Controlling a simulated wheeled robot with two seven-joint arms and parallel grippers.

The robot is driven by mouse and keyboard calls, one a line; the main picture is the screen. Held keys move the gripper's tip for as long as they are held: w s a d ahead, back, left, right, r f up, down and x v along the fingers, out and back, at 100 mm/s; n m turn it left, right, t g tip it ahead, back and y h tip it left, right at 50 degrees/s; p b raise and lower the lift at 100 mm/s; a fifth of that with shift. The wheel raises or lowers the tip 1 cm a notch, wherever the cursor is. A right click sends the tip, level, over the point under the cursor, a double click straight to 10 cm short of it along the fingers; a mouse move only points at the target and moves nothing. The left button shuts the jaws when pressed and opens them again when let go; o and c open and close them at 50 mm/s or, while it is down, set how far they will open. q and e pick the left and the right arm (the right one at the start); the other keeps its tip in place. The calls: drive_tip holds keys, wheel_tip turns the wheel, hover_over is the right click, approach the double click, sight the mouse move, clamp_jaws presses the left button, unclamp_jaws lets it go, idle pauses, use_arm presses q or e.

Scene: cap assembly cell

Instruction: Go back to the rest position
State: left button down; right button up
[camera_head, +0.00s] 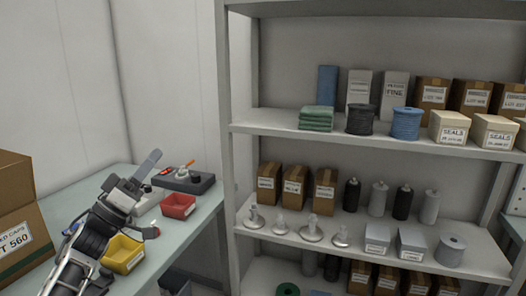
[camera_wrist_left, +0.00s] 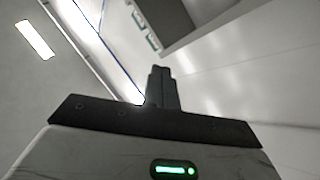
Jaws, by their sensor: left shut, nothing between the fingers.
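My left gripper (camera_head: 148,163) shows in the head view at the left, raised above the workbench with its fingers pointing up. In the left wrist view its fingers (camera_wrist_left: 161,87) are together, with nothing between them. My right gripper is in neither view.
The workbench (camera_head: 205,218) holds a yellow bin (camera_head: 123,262), a red bin (camera_head: 178,212) and a dark device (camera_head: 190,184). A cardboard box (camera_head: 18,205) stands at the left edge. A stocked grey shelf unit (camera_head: 238,160) fills the right side.

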use_arm(q)
drive_tip(key=w+a+f+g+y, duration=0.1)
drive_tip(key=w+a+f+y, duration=0.3)
drive_tip(key=a+f+y, duration=0.4)
drive_tip(key=w+a+f+g+y, duration=0.2)
drive_tip(key=w+a+f+y, duration=0.25)
drive_tip(key=y, duration=0.55)
drive_tip(key=shift+m+g+h, duration=0.4)
drive_tip(key=shift+h, duration=0.1)
drive_tip(key=s+d+f, duration=0.1)
drive_tip(key=s+f, duration=0.1)
drive_tip(key=f, duration=0.1)
drive_tip(key=s+d+f, duration=0.2)
drive_tip(key=f, duration=0.2)
drive_tip(key=s+d+f, duration=0.2)
drive_tip(key=f, duration=0.1)
drive_tip(key=shift+s+d+f, duration=0.15)
drive_tip(key=shift+s+f, duration=0.05)
drive_tip(key=s+d+f+g+h, duration=0.2)
drive_tip(key=s+d+f, duration=0.4)
drive_tip(key=s+f, duration=0.5)
drive_tip(key=s+d+f+g, duration=0.2)
drive_tip(key=s+d+f, duration=0.1)
drive_tip(key=s, duration=0.8)
drive_tip(key=s+d+f+g+h, duration=0.1)
drive_tip(key=s+d+f, duration=0.3)
drive_tip(key=s, duration=0.7)
drive_tip(key=shift+d+f+n+g, duration=0.3)
drive_tip(key=shift+d+g, duration=0.1)
drive_tip(key=shift+d, duration=0.45)
